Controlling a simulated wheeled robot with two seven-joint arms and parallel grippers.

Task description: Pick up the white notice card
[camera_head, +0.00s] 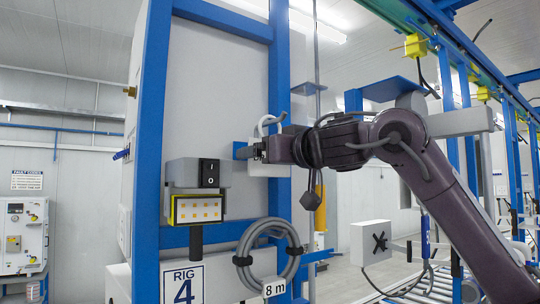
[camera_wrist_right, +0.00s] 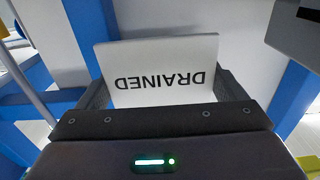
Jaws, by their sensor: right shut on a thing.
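The white notice card (camera_wrist_right: 165,62) shows in the right wrist view, with the word DRAINED upside down on it. It stands between the two dark fingers of my right gripper (camera_wrist_right: 163,92), which is shut on it. In the head view my right gripper (camera_head: 252,151) is at the blue post of the rig, to the right of the switch box. A white piece (camera_head: 271,170) with a loop above it shows around the gripper there; I cannot tell if it is the card. My left gripper is not in view.
A grey switch box (camera_head: 209,173) with a yellow-framed lamp panel (camera_head: 198,209) is left of the gripper. Below are a coiled grey hose (camera_head: 267,250) and a RIG 4 sign (camera_head: 184,285). A blue post (camera_head: 280,80) stands close behind the gripper.

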